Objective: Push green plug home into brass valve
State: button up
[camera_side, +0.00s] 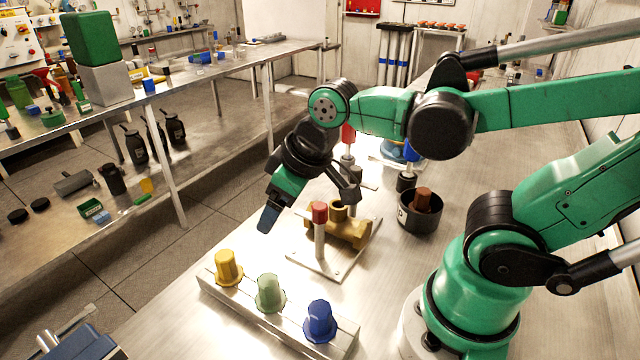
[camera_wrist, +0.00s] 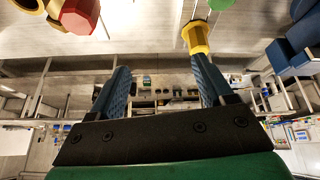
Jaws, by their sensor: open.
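The translucent green plug (camera_side: 270,293) stands upright in the middle of a pale rail (camera_side: 213,285), between a yellow plug (camera_side: 228,268) and a blue plug (camera_side: 320,322). The brass valve (camera_side: 350,232) sits on a flat plate behind the rail, its round upper opening facing up. My gripper (camera_side: 267,220) hangs tilted above and behind the yellow plug, left of the valve, holding nothing. In the wrist view my gripper (camera_wrist: 162,80) has its fingers spread apart. The yellow plug (camera_wrist: 196,38) appears beyond the right finger, with a green edge (camera_wrist: 212,4) at the top.
A black cup (camera_side: 420,213) with a brown piece stands right of the valve. Bare bench lies between the rail and my arm base. Another cluttered bench stands left across a gap.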

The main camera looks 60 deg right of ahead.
aim_at(267, 279)
jog(key=a+f+n+g, duration=0.1)
jog(key=a+n, duration=0.1)
jog(key=s+a+f+n+g, duration=0.1)
jog(key=a+n+g, duration=0.1)
jog(key=s+a+f+n+g, duration=0.1)
jog(key=a+n+g, duration=0.1)
jog(key=shift+a+n, duration=0.1)
jog(key=shift+n, duration=0.2)
jog(key=shift+a+f, duration=0.1)
jog(key=shift+f, duration=2.7)
grip_shut()
